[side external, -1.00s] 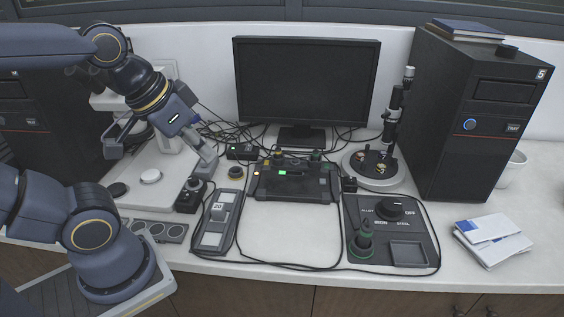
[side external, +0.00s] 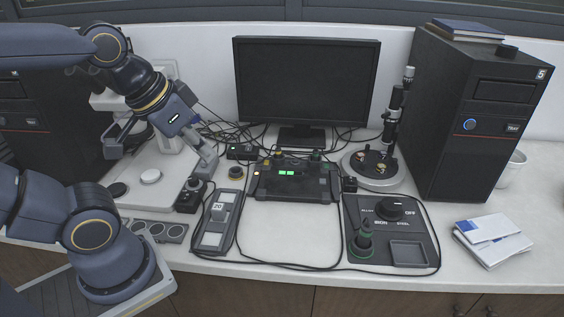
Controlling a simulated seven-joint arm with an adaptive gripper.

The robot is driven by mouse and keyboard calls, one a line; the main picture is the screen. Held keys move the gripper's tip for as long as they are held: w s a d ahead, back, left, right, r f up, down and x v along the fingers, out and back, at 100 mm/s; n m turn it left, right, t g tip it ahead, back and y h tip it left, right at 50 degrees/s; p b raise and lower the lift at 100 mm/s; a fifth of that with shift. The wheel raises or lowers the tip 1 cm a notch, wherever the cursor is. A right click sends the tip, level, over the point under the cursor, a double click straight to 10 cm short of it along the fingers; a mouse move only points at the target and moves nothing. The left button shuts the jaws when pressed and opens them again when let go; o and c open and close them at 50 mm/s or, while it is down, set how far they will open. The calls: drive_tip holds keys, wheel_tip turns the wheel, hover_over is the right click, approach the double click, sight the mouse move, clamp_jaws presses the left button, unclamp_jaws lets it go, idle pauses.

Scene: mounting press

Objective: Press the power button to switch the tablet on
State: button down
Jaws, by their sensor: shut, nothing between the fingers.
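I cannot pick out a tablet for certain. The black monitor (side external: 306,85) at the back has a dark screen. A black console (side external: 312,184) in front of it shows green lights (side external: 287,173) and a small amber light at its left end. My gripper (side external: 205,172) is shut and empty, pointing down at the left of the console. Its tips are just above or at a small black box (side external: 190,196) with a round control on top; I cannot tell whether they touch. A blue-ringed round button (side external: 469,124) is on the black computer tower (side external: 480,110) at right.
A grey slider unit marked 20 (side external: 216,222) stands in front of the box. A dial panel (side external: 392,232) with a green-based knob is at the front right. A microscope-like stand (side external: 376,170) is behind it.

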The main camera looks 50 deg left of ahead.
idle(0.8)
drive_tip(key=w+d+r+n+t, duration=0.15)
drive_tip(key=w+r+t, duration=0.25)
drive_tip(key=w+r, duration=0.5)
drive_tip(key=n, duration=0.7)
hover_over(321, 181)
wheel_tip(321, 181, down, 25)
drive_tip(key=shift+s, duration=0.1)
drive_tip(key=shift+f, duration=0.1)
drive_tip(key=shift+f, duration=4.3)
